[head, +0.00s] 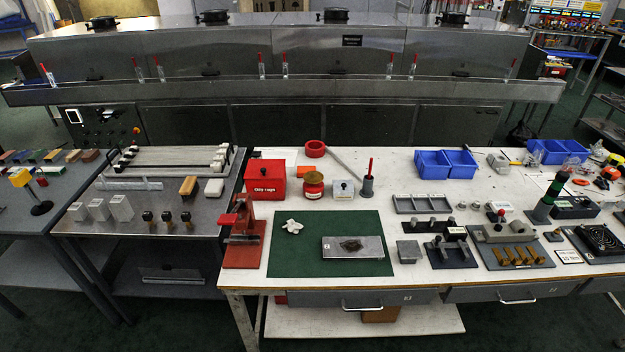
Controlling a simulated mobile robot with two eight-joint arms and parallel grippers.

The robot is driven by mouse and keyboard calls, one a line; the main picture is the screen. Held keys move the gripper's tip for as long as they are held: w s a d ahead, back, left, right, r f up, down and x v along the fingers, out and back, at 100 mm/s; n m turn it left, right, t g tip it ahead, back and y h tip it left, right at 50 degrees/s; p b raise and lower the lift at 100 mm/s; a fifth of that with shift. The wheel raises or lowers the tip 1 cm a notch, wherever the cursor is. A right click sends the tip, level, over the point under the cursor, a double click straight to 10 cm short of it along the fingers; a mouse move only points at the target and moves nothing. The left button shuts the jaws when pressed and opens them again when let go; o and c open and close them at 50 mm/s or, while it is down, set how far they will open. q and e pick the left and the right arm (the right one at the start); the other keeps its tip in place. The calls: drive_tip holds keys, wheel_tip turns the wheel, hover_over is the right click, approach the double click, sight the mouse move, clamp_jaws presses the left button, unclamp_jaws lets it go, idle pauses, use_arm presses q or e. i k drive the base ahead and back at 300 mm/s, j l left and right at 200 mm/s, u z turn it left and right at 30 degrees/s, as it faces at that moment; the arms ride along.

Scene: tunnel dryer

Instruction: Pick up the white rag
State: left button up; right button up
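The white rag (292,226) is a small crumpled cloth lying on the left part of a dark green mat (300,262) on the white workbench. It lies apart from the flat metal plate on the same mat. Nothing covers it. Neither of my grippers shows in the head view.
A grey metal plate (335,246) with a dark patch lies right of the rag. A red press-like tool (243,240) stands left of the mat. Behind are a red "Oily rags" box (266,180), a red-and-yellow jar (314,185) and a small white box (343,190). The mat's front is clear.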

sight(293, 227)
drive_tip(key=i+l, duration=0.1)
drive_tip(key=i, duration=0.35)
drive_tip(key=i+l, duration=0.1)
drive_tip(key=i, duration=0.35)
drive_tip(key=i+l, duration=0.15)
drive_tip(key=i, duration=0.3)
drive_tip(key=j+u, duration=0.05)
